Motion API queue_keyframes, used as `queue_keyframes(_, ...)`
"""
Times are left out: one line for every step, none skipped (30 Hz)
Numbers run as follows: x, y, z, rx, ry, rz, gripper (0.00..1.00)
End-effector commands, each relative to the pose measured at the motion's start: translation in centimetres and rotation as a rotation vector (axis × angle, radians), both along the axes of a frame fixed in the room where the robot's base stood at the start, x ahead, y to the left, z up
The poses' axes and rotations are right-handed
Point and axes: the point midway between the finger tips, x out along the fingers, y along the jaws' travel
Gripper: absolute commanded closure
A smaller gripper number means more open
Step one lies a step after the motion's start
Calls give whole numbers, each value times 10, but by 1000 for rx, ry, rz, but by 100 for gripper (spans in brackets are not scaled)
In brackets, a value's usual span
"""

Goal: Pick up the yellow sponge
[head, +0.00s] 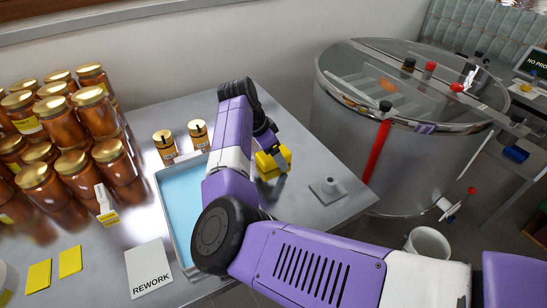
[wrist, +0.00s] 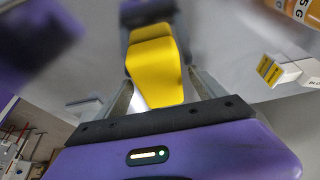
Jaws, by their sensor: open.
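The yellow sponge (head: 268,168) is on the grey metal table beside the blue-lined tray, partly hidden by my arm and a finger. In the wrist view the sponge (wrist: 154,72) is a bright yellow block in the middle, lying between my two fingers. My gripper (head: 274,157) is down at the sponge, with a grey finger crossing in front of it. My gripper is open. I cannot tell whether either finger touches the sponge.
Gold-lidded amber jars (head: 65,140) are stacked at left; two small jars (head: 182,140) stand behind the tray (head: 164,205). A grey block with a knob (head: 328,190) is right of the sponge. A REWORK card (head: 149,268) lies in front. A large steel tank (head: 405,155) stands right.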

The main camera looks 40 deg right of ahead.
Motion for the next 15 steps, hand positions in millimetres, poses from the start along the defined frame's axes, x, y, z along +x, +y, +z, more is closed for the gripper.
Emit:
queue_keyframes(0, 0, 0, 0, 0, 0, 20)
queue_keyframes(0, 0, -1, 0, 0, 0, 20)
queue_keyframes(0, 0, -1, 0, 0, 0, 20)
queue_keyframes(0, 0, -1, 0, 0, 0, 20)
queue_keyframes(0, 0, -2, 0, 0, 0, 20)
queue_keyframes(0, 0, -2, 0, 0, 0, 20)
queue_keyframes(0, 0, -3, 0, 1, 1, 20)
queue_keyframes(0, 0, -3, 0, 1, 1, 20)
queue_keyframes(0, 0, -4, 1, 1, 1, 20)
queue_keyframes(0, 0, -4, 1, 1, 1, 20)
queue_keyframes(0, 0, -5, 1, 1, 1, 20)
queue_keyframes(0, 0, -5, 1, 1, 1, 20)
queue_keyframes(0, 0, -4, 1, 0, 0, 26)
queue_keyframes(0, 0, -4, 1, 0, 0, 32)
queue_keyframes(0, 0, -4, 1, 0, 0, 40)
